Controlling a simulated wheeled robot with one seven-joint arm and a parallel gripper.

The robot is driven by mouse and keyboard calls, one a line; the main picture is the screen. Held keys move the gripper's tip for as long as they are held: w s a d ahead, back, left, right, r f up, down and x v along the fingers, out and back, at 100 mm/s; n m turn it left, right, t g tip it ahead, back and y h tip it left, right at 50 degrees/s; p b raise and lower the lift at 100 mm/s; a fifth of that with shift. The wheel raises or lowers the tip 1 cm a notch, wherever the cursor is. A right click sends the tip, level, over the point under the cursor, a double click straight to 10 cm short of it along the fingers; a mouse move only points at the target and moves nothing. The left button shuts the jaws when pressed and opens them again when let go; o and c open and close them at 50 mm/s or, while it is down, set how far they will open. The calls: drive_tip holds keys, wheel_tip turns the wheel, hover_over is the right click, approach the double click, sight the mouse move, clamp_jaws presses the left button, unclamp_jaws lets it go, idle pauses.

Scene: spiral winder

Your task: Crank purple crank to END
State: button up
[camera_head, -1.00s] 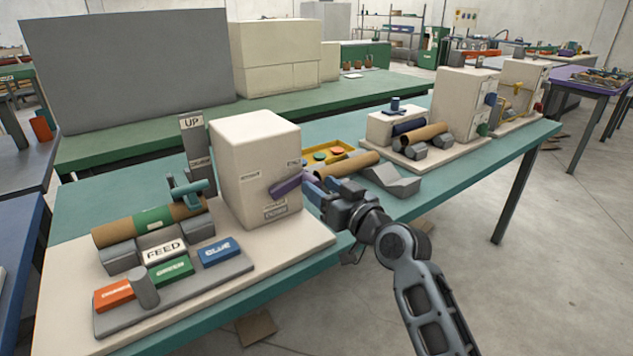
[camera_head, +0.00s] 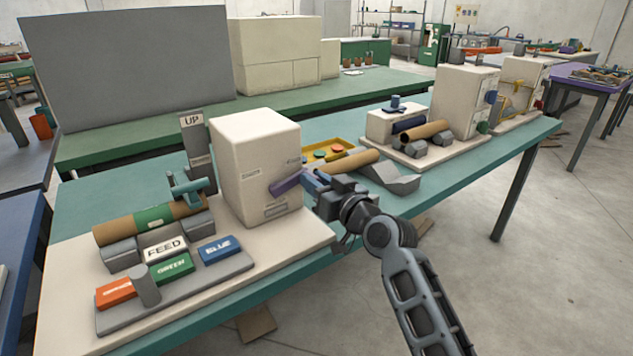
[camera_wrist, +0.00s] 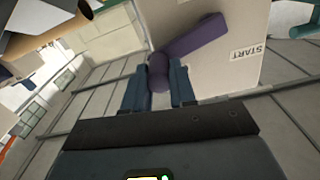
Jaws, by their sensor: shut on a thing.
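The purple crank (camera_head: 287,183) is on the right face of the cream box-shaped winder (camera_head: 250,160). Its arm slopes up to the right toward my gripper (camera_head: 312,178). In the wrist view, my gripper (camera_wrist: 159,88) is shut on the handle of the purple crank (camera_wrist: 195,38), with a finger on each side of it. The small labels on that face in the head view are too small to read surely, so I cannot tell which one marks END.
Left of the box are a cardboard tube on a grey cradle, a FEED block (camera_head: 165,249), and orange, green (camera_head: 172,269) and blue (camera_head: 221,249) blocks. An UP sign (camera_head: 193,130) stands behind. A yellow tray (camera_head: 338,143) and a grey wedge (camera_head: 390,177) lie right of the box.

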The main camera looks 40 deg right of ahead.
clamp_jaws()
drive_tip(key=shift+a+r+n+b, duration=0.1)
drive_tip(key=shift+r+n+b, duration=0.05)
drive_tip(key=shift+n+b, duration=0.3)
drive_tip(key=shift+r+n, duration=0.25)
drive_tip(key=shift+r, duration=0.05)
drive_tip(key=o, duration=0.8)
unclamp_jaws()
drive_tip(key=shift+o, duration=0.2)
drive_tip(key=s+b, duration=0.1)
drive_tip(key=s, duration=0.6)
drive_tip(key=shift+s, duration=0.4)
